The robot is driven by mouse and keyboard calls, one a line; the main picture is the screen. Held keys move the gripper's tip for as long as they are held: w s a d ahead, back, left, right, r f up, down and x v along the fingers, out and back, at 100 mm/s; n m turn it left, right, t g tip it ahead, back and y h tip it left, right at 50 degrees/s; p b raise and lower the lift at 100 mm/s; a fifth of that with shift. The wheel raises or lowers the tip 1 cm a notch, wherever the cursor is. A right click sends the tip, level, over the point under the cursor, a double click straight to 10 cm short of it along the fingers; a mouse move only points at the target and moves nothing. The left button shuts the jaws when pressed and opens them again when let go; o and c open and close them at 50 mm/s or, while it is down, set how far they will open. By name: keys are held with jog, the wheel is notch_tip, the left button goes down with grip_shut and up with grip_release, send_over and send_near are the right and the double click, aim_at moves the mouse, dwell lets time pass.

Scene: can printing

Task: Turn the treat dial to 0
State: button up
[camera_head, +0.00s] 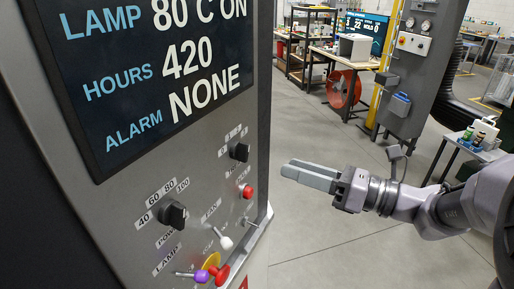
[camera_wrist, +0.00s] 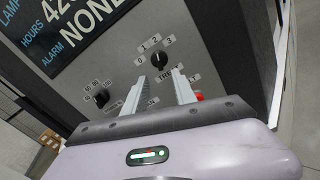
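The treat dial (camera_head: 239,151) is a black knob on the grey panel, right of the power dial. It also shows in the wrist view (camera_wrist: 161,61), with number labels around its left and top and a partly covered label below. I cannot tell which number it points to. My gripper (camera_head: 287,171) is to the right of the dial in the head view, apart from the panel. In the wrist view its two pale fingers (camera_wrist: 160,78) are spread with nothing between them, and their tips reach just below the dial.
A second black power dial (camera_head: 173,213) sits lower left on the panel. A red button (camera_head: 247,191) is just below the treat dial. A white-tipped lever (camera_head: 225,242) and coloured knobs are lower down. The display (camera_head: 165,70) is above. Open floor lies to the right.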

aim_at(248, 155)
jog(key=x, duration=1)
jog(key=shift+a+p, duration=0.15)
jog(key=shift+p, duration=0.25)
grip_shut()
